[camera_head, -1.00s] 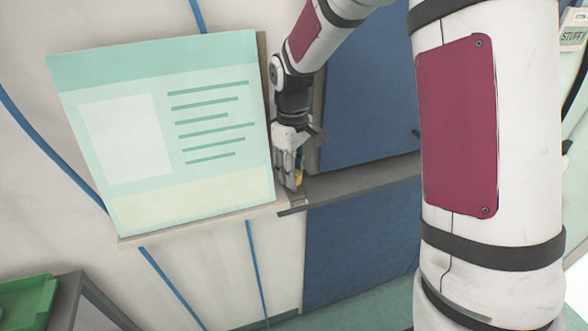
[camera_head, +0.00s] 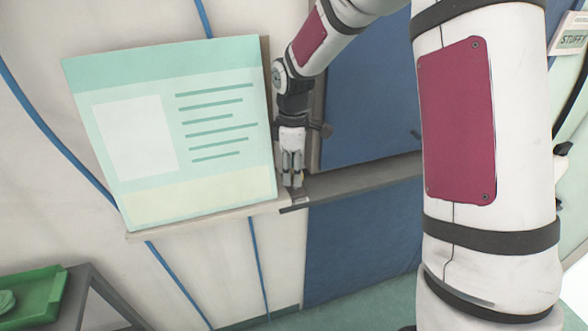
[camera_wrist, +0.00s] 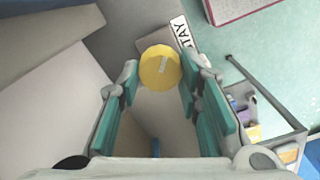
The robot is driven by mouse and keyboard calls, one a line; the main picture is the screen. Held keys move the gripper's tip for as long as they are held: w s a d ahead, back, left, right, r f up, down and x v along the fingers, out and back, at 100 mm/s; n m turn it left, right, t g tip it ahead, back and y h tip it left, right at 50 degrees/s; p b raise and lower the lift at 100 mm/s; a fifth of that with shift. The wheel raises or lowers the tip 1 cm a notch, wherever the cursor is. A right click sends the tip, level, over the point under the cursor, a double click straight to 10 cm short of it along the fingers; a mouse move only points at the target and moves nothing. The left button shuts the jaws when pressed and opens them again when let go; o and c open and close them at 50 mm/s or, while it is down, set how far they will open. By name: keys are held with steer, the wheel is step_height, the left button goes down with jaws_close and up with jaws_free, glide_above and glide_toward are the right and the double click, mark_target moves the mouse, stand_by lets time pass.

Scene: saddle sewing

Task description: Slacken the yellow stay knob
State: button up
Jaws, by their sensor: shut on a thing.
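The yellow stay knob (camera_wrist: 160,67) is round with a pale mark on its face. In the wrist view it sits between the tips of my gripper (camera_wrist: 160,82), which is shut on it. A label reading "STAY" (camera_wrist: 183,32) is beside the knob. In the head view my gripper (camera_head: 293,184) points down at the ledge beside the board, and the knob is mostly hidden by the fingers.
A pale green printed board (camera_head: 170,140) stands just left of my gripper. A grey ledge (camera_head: 350,183) runs right below a blue panel (camera_head: 365,95). A green tray (camera_head: 30,300) is at the lower left.

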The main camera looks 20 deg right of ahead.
steer(key=shift+r, duration=0.1)
steer(key=o, duration=1.1)
steer(key=shift+o, duration=0.2)
step_height(320, 180, up, 12)
